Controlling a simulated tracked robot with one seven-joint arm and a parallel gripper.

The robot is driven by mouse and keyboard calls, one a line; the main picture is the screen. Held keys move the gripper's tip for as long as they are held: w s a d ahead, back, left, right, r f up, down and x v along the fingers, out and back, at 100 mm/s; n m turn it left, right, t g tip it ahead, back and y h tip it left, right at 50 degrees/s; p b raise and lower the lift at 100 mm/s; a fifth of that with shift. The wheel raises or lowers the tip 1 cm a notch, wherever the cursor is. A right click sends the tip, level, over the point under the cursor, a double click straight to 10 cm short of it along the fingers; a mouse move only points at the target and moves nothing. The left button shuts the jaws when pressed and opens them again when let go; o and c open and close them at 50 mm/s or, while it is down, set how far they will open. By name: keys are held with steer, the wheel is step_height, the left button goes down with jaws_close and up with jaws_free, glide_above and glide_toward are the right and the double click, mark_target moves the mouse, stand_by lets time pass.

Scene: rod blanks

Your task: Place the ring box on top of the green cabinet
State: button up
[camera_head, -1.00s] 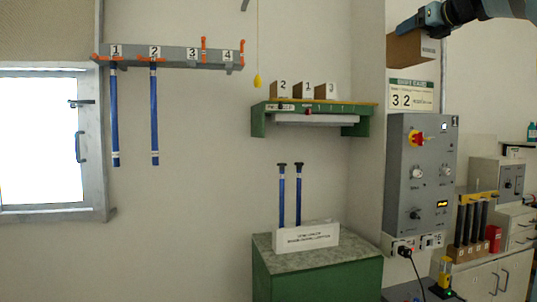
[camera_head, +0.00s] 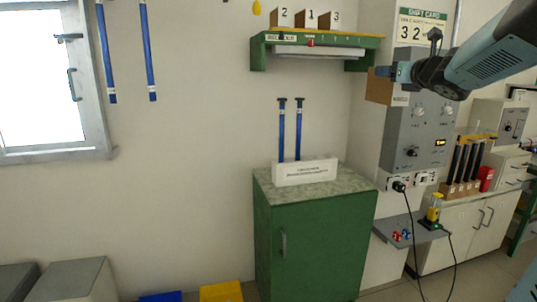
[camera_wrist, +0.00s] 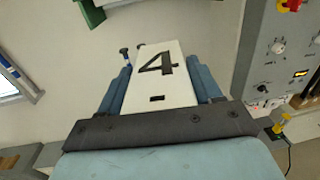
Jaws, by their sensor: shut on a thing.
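My gripper (camera_head: 388,72) is shut on a brown box (camera_head: 377,89), taken to be the ring box, in front of the grey control panel. In the wrist view my gripper's blue fingers (camera_wrist: 160,88) clasp the box's sides, and its pale face marked 4 (camera_wrist: 160,62) shows between them. The box is in the air, above and right of the green cabinet (camera_head: 325,250) in the head view. The cabinet has a speckled top with a white labelled holder (camera_head: 305,173) and two upright blue rods (camera_head: 290,128) at its back. Some bare top shows in front of the holder.
A green wall shelf (camera_head: 330,41) with boxes marked 2, 1 and 3 hangs above the cabinet. The control panel (camera_head: 432,135) and a small grey shelf (camera_head: 408,232) with a cable are to the right. The floor holds a yellow box (camera_head: 221,291).

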steer(key=w+a+f+h, duration=0.1)
steer(key=a+f, duration=0.2)
steer(key=f, duration=1.8)
steer(key=w+a+f+m+h, duration=0.1)
steer(key=w+a+f, duration=0.1)
steer(key=f, duration=1.8)
steer(key=w+a+f+m+h, duration=0.1)
steer(key=a+f, duration=0.3)
steer(key=f, duration=1.7)
steer(key=shift+w+a+f+h, duration=0.3)
steer(key=shift+w, duration=0.35)
